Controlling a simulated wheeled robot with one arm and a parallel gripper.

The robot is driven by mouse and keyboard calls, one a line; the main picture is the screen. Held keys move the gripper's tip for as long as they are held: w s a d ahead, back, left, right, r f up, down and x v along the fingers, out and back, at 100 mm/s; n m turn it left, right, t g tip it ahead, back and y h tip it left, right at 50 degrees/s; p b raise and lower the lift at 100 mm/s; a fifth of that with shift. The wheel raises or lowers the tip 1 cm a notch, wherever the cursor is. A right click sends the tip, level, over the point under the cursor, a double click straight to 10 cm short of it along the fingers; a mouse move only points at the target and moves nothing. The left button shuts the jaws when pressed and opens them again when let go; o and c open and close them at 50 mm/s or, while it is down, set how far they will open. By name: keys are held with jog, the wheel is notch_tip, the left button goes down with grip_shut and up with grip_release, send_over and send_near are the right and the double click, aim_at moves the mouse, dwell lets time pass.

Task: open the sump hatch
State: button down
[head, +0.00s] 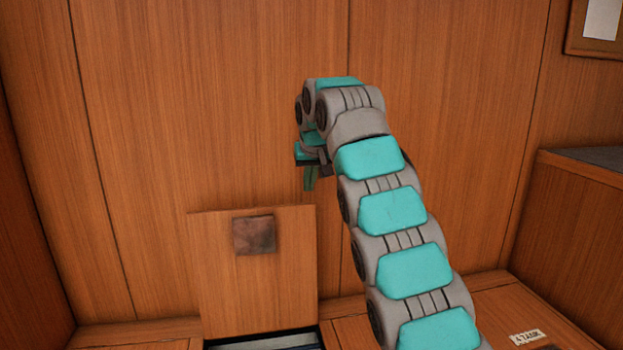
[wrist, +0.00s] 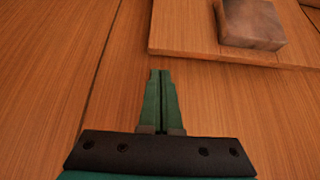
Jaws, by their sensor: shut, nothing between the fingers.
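The sump hatch (head: 228,290) is a square wooden panel that stands upright, raised from a dark-rimmed opening (head: 270,340) at the bottom of the head view. A brown square block or pull (head: 254,235) is on its face near the top edge. In the wrist view the hatch panel (wrist: 190,40) crosses the upper right, with the block (wrist: 249,23) on it. My gripper (head: 310,180) is above and to the right of the hatch, apart from it. In the wrist view its green fingers (wrist: 160,72) are together and empty.
Wood-panelled walls (head: 200,100) close in behind and at the left. A wooden cabinet (head: 580,215) with a grey top stands at the right. A small label (head: 527,337) lies on the wooden surface at lower right. A frame (head: 597,28) hangs at upper right.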

jog(key=x, duration=0.5)
jog(key=shift+w+f, duration=0.1)
jog(key=shift+f, duration=0.2)
jog(key=shift+b, duration=0.3)
